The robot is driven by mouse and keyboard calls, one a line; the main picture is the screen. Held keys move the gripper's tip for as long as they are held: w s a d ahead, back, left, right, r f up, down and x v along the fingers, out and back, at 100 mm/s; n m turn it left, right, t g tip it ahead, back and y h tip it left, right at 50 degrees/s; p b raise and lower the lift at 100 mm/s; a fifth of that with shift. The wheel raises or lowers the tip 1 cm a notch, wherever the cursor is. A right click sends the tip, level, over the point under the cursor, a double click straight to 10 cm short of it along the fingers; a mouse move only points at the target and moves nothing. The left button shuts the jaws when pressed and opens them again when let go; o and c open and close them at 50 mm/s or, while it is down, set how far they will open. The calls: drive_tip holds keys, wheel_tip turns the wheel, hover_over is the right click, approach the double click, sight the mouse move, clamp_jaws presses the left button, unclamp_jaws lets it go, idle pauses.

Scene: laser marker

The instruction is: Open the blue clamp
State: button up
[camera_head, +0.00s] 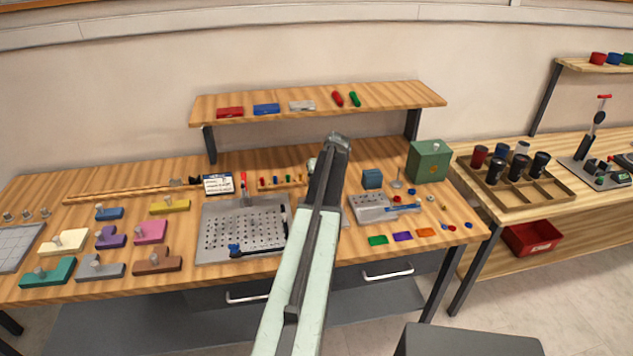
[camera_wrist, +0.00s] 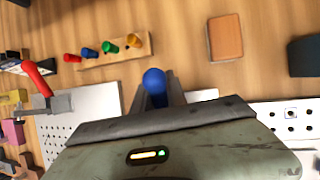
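A blue rounded knob (camera_wrist: 154,80) shows in the wrist view just beyond the front edge of my gripper housing. It looks like the end of the blue clamp's handle, with the rest of the clamp hidden below. Narrow grey parts, seemingly my gripper (camera_wrist: 159,95), flank the knob. I cannot tell whether they touch or grip it. In the head view my own arm covers the gripper and this spot. A red-handled clamp (camera_wrist: 40,80) stands to the left, and its red handle shows upright in the head view (camera_head: 243,184).
A perforated plate (camera_head: 212,220) lies left of my arm, with a smaller grey plate (camera_head: 365,214) to the right. A wooden strip with coloured pegs (camera_wrist: 112,52) and a brown block (camera_wrist: 226,38) lie beyond the knob. A green box (camera_head: 429,162) stands at the back right.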

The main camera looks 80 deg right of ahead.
drive_tip(key=o, duration=0.4)
drive_tip(key=shift+d+f, duration=0.1)
drive_tip(key=p+v, duration=0.7)
drive_tip(key=v, duration=0.1)
drive_tip(key=shift+w, duration=0.1)
